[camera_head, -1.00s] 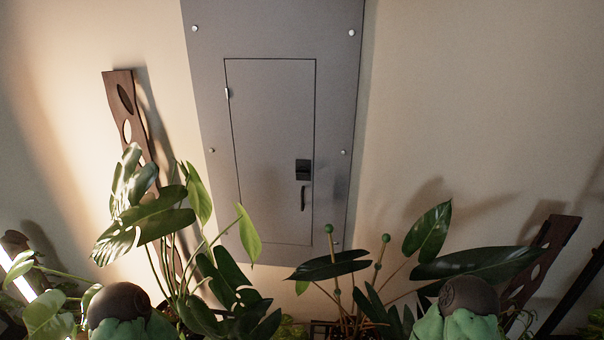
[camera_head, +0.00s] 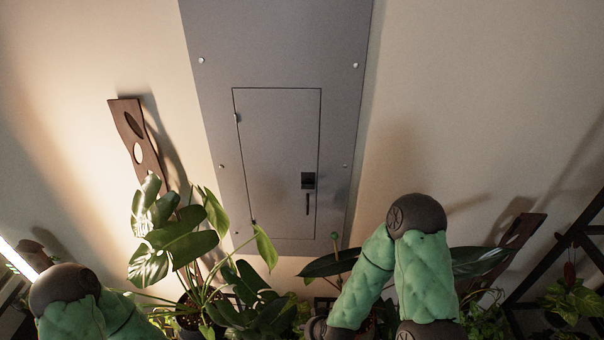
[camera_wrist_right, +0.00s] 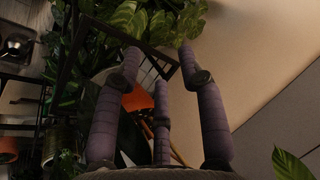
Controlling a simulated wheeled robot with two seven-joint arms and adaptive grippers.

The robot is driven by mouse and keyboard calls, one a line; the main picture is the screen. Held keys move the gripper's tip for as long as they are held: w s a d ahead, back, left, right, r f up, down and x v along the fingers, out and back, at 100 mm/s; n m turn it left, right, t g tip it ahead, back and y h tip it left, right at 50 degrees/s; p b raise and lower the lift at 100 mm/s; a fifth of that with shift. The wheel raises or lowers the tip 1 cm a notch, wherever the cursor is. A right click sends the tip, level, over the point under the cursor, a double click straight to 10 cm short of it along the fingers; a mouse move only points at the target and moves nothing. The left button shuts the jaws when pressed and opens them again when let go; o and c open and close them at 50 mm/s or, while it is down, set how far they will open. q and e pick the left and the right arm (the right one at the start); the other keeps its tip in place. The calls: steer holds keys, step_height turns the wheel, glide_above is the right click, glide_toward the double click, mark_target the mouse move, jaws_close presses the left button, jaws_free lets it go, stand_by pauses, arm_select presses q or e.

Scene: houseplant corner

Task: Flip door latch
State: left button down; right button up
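The black door latch (camera_head: 308,181), with a thin dark handle (camera_head: 307,204) hanging below it, sits on the right side of the small grey door (camera_head: 270,140). The door looks closed, flush in a grey wall panel (camera_head: 340,130). My right gripper (camera_wrist_right: 160,62) shows in the right wrist view with its purple fingers spread apart and nothing between them. It is below the edge of the head view and apart from the latch. My left gripper is out of view; only part of my left arm shows at the lower left.
A monstera (camera_head: 185,240) stands at the panel's lower left, other leaves (camera_head: 330,263) at its foot. A brown wooden board (camera_head: 137,140) leans at left, a black frame (camera_head: 560,255) stands at right.

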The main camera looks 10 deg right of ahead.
steer(key=w+r+m+t+h, duration=0.2)
steer(key=w+r+m+t, duration=0.2)
steer(key=w+r, duration=0.55)
steer(key=m+t+h, duration=0.5)
steer(key=m+t, duration=0.4)
steer(key=m, duration=0.1)
glide_toward(308, 184)
steer(key=x, duration=0.2)
steer(key=p+x, duration=0.1)
steer(key=x, duration=0.5)
steer(key=shift+w+f+p, duration=0.15)
steer(key=shift+f+p, duration=0.25)
jaws_close()
